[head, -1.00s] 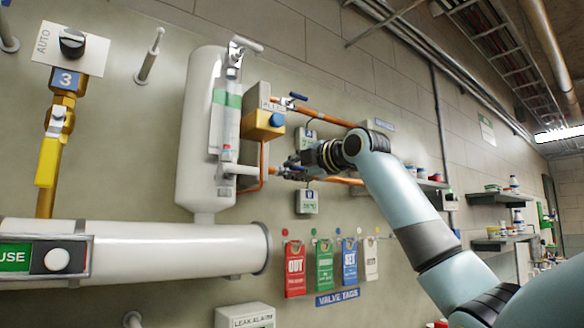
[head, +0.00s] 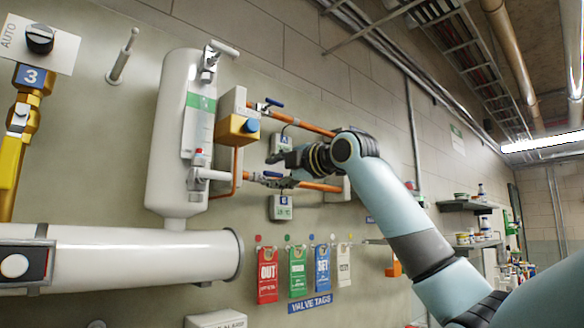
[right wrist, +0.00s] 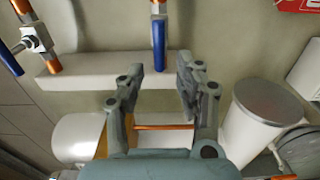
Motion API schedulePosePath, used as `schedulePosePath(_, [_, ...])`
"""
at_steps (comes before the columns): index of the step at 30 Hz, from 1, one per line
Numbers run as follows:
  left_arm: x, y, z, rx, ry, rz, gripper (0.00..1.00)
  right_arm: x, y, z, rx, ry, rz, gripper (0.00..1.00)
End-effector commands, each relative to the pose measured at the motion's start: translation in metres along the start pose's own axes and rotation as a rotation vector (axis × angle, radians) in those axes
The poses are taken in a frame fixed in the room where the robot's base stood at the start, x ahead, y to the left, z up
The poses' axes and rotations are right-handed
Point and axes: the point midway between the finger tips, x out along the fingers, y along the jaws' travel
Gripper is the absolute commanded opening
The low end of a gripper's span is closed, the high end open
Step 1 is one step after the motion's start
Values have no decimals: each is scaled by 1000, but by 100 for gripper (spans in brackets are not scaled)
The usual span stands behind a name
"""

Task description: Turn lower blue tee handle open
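The lower blue tee handle (head: 271,174) sits on the lower copper pipe run right of the white tank. In the right wrist view a blue handle (right wrist: 158,42) points down the picture between my open fingertips, with a gap to each finger visible. My right gripper (head: 277,169) is at the lower handle in the head view and partly covers the pipe; its spread fingers also show in the right wrist view (right wrist: 160,77). My left gripper is not in view.
An upper blue handle (head: 274,102) is on the upper copper pipe (head: 308,126). The white tank (head: 175,145) and a yellow box with a blue knob (head: 237,130) stand to the left. Several valve tags (head: 297,272) hang below. A large white pipe (head: 140,254) runs lower left.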

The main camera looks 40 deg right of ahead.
Motion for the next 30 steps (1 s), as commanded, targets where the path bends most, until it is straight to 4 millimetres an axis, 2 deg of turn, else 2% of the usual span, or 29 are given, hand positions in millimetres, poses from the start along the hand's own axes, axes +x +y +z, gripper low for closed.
schedulePosePath(3, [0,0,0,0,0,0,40,-31,0,2,-12,-5,-2,35])
schedulePosePath(6, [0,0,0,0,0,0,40,-51,-1,2,-11,-5,-3,35])
schedulePosePath(12, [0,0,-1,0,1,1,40,-76,0,2,-7,-5,0,35])
schedulePosePath(19, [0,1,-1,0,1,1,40,-86,0,0,-3,0,1,35])
schedulePosePath(30, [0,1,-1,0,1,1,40,-86,0,0,-2,0,1,35])
